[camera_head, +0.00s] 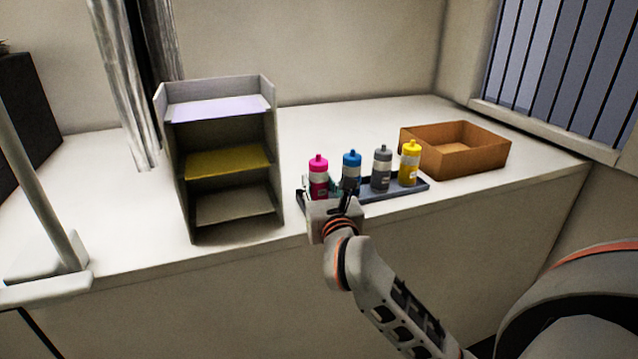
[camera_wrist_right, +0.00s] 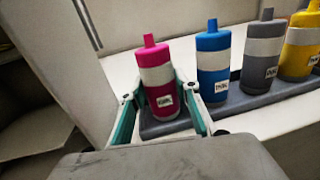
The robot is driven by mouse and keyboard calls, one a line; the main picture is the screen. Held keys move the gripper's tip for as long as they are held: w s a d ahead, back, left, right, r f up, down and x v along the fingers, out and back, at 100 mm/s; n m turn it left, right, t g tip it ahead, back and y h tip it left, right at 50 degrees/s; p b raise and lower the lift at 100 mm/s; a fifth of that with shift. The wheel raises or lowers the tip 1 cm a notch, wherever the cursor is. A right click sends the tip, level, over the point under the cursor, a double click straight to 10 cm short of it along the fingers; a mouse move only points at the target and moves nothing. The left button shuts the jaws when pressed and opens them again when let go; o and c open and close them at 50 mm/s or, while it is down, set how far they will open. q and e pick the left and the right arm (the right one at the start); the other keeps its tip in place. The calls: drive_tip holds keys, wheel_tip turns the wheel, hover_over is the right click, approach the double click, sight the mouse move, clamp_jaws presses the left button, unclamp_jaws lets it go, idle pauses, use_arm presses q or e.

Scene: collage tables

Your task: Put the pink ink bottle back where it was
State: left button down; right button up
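The pink ink bottle (camera_head: 318,178) stands upright at the left end of the dark tray (camera_head: 385,195), in line with the other bottles. In the right wrist view the pink bottle (camera_wrist_right: 160,80) is between the two teal-edged fingers of my right gripper (camera_wrist_right: 163,105). One finger is at each side, very close to it; I cannot tell whether they press on it. In the head view my right gripper (camera_head: 337,196) reaches in from the front and hides the bottle's lower part. My left gripper is not in view.
The blue (camera_head: 351,170), grey (camera_head: 381,168) and yellow (camera_head: 410,164) bottles stand to the right in the tray, the blue one close to my right finger. A brown open box (camera_head: 466,168) is behind right. A grey shelf unit (camera_head: 175,190) stands left. The table's front edge is near.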

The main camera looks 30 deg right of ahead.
drive_tip(key=shift+o, duration=1.3)
drive_tip(key=shift+r, duration=0.1)
